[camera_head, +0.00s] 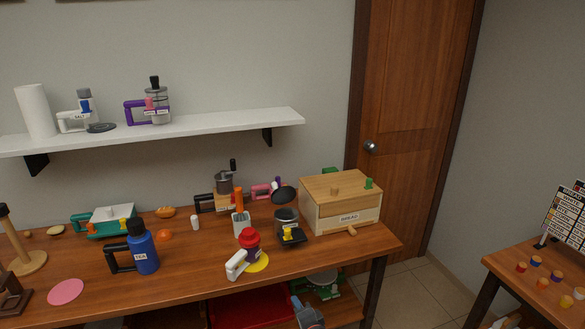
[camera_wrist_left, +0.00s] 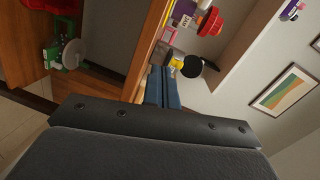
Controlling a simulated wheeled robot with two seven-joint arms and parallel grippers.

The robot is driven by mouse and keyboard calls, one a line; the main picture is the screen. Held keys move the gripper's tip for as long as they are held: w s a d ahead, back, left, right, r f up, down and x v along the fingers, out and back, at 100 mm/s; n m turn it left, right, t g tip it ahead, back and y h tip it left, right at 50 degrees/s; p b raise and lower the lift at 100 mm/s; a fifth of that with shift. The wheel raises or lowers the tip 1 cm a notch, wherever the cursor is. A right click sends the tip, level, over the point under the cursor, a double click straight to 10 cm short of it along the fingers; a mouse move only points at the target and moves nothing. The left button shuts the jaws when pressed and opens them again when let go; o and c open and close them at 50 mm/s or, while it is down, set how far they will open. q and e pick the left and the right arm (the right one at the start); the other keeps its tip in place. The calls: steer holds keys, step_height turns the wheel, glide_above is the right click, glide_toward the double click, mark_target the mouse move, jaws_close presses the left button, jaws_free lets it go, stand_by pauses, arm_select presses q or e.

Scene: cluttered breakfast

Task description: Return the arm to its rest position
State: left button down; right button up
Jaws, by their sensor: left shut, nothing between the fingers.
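My left gripper (camera_head: 297,303) shows at the bottom of the head view, in front of the wooden table (camera_head: 200,285) and near its lower shelf. In the left wrist view its blue-grey fingers (camera_wrist_left: 163,88) are shut together with nothing between them. Most of the left arm is out of view. My right gripper is in neither view.
The table edge is close to the left gripper. A bread box (camera_head: 323,214), a jam jar with a red lid (camera_head: 249,239) and a blue tea canister (camera_head: 144,253) stand on top. A red tray (camera_head: 240,310) and green scale (camera_head: 324,284) are below. Floor (camera_head: 425,290) shows right of the table.

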arm_select(q)
steer(key=s+a+f+n+g+h, duration=0.2)
steer(key=s+f+g, duration=0.1)
steer(key=f, duration=0.6)
steer(key=s+a+f+n+g+h, duration=0.2)
steer(key=s+f+n+g+h, duration=0.15)
steer(key=f, duration=0.55)
steer(key=s+a+f+n+g+h, duration=0.1)
steer(key=s+a+f+g, duration=0.2)
steer(key=f, duration=0.6)
steer(key=s+a+f+n+g, duration=0.1)
steer(key=s+a+f, duration=0.3)
steer(key=s, duration=0.7)
steer(key=s+a+f+n+g, duration=0.1)
steer(key=s+a+f, duration=0.3)
steer(key=s+f, duration=0.4)
steer(key=s+a+f+n+g, duration=0.1)
steer(key=s+a+f, duration=0.3)
steer(key=s, duration=1)
steer(key=shift+s+a+f+g, duration=0.3)
steer(key=shift+f+g, duration=0.35)
steer(key=shift+f, duration=0.4)
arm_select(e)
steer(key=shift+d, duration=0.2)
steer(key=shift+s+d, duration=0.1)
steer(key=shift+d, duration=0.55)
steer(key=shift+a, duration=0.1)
